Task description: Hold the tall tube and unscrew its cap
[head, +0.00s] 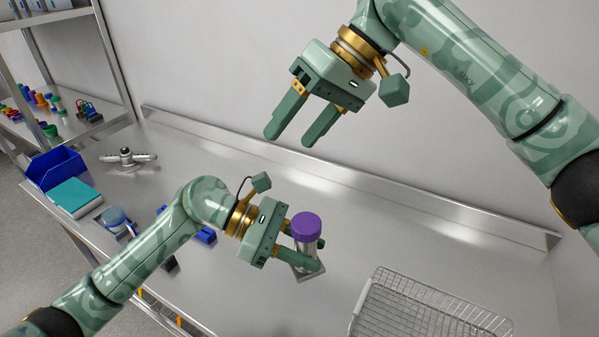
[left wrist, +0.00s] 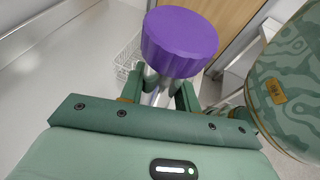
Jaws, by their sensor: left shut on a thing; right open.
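The tall tube (head: 304,257) is a clear tube with a ribbed purple cap (head: 306,227) on top. It stands roughly upright at the middle of the metal table, with a small flat plate showing at its foot. My left gripper (head: 303,255) is shut on the tube's body below the cap. In the left wrist view the purple cap (left wrist: 179,42) sits above the fingers and hides most of the tube. My right gripper (head: 290,138) is open and empty, above and behind the tube, apart from the cap.
A wire basket (head: 430,308) lies at the front right. The table behind the tube is clear up to the raised back edge.

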